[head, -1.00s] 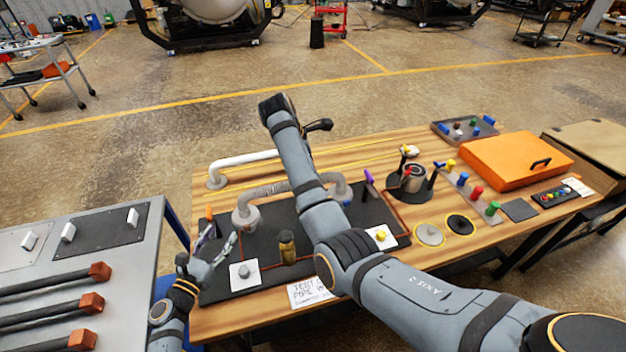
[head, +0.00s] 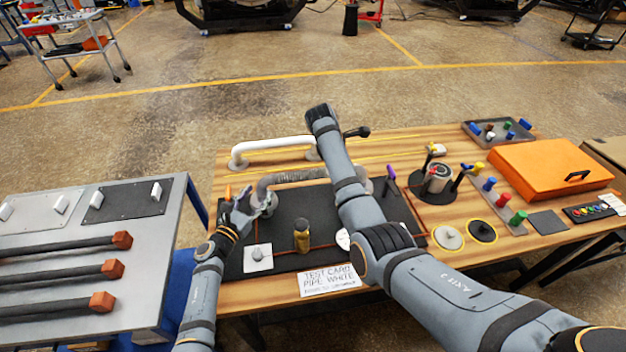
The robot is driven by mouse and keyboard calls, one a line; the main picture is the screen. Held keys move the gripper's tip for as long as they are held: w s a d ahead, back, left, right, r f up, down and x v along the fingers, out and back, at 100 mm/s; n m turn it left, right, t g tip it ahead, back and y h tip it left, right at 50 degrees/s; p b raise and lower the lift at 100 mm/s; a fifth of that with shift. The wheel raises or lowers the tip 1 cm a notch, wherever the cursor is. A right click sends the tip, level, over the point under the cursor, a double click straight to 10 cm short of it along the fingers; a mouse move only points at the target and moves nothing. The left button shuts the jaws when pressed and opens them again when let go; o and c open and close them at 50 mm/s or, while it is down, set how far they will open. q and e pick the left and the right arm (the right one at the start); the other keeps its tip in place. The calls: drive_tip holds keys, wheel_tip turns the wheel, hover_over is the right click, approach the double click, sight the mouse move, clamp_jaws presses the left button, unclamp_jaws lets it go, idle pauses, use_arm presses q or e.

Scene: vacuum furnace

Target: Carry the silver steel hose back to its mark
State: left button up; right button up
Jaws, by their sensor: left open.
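The silver steel hose (head: 290,177) is a ribbed grey arch over the dark mat (head: 285,225). Its left end is partly hidden by my left gripper and its right part by my right arm. My left gripper (head: 246,203) is open at the hose's left end; I cannot tell whether it touches. Thin yellow lines (head: 288,160) run on the wood behind the hose, beside a white pipe (head: 275,145). My right arm crosses the table, but its gripper does not show.
A brass-coloured bottle (head: 301,236) and a white square with a knob (head: 258,258) stand on the mat. A printed card (head: 330,280) lies at the front edge. A grey bench (head: 150,230) with dark bars is at left. An orange case (head: 550,170) is at right.

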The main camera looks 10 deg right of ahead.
use_arm(q)
drive_tip(key=shift+x, duration=1.3)
use_arm(e)
drive_tip(key=shift+x, duration=1.3)
use_arm(q)
drive_tip(key=shift+s, duration=0.1)
drive_tip(key=shift+c, duration=0.5)
use_arm(e)
drive_tip(key=shift+c, duration=0.5)
use_arm(q)
clamp_jaws()
use_arm(e)
clamp_jaws()
use_arm(q)
drive_tip(key=shift+r, duration=0.1)
use_arm(e)
drive_tip(key=shift+r, duration=0.1)
